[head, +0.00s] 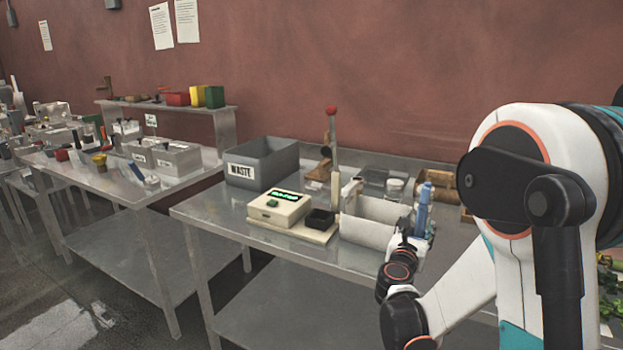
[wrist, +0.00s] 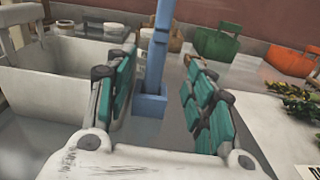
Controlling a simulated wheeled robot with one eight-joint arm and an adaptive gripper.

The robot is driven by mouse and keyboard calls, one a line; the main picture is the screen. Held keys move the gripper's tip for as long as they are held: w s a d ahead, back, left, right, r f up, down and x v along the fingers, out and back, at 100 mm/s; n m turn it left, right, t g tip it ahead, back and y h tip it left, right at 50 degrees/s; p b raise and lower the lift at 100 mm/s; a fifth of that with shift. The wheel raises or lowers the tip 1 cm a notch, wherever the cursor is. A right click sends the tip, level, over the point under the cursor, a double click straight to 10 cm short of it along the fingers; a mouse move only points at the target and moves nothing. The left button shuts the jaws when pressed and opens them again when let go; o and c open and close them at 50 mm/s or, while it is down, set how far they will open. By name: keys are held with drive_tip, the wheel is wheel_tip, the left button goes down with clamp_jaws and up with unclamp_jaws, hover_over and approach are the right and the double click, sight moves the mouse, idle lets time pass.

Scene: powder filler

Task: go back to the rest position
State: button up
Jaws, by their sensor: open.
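My gripper (wrist: 165,100) is open, with its two teal-padded fingers spread apart in the wrist view. A blue upright thing in a blue square base (wrist: 150,103) stands beyond and between the fingers, with no visible grip on it. In the head view the blue thing (head: 424,208) stands on the metal table at the right, just behind my gripper (head: 405,250). My arm reaches in from the right, low over the table's front edge. The fingertips are too small to make out in the head view.
A grey box (head: 375,225) stands left of my gripper, also seen in the wrist view (wrist: 60,90). A scale (head: 280,207) with a black cup and a grey WASTE bin (head: 262,165) stand farther left. Green (wrist: 215,45) and orange (wrist: 290,60) containers are at the back right.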

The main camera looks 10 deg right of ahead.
drive_tip(key=s+a+r+m+g+y, duration=0.2)
drive_tip(key=s+m, duration=0.5)
drive_tip(key=m, duration=0.1)
drive_tip(key=s+a+r+m+g+y, duration=0.1)
drive_tip(key=s+r+m+g, duration=0.1)
drive_tip(key=s+m, duration=0.5)
drive_tip(key=s+a+f+m+g+y, duration=0.1)
drive_tip(key=s+a+f+m+y, duration=0.1)
drive_tip(key=s+a+m, duration=0.4)
drive_tip(key=s+a+f+m+g+y, duration=0.2)
drive_tip(key=s+a+m+y, duration=0.3)
drive_tip(key=s, duration=0.8)
drive_tip(key=shift+s+a+m+g, duration=0.3)
drive_tip(key=shift+s+a+m, duration=0.1)
drive_tip(key=shift+a+m, duration=0.8)
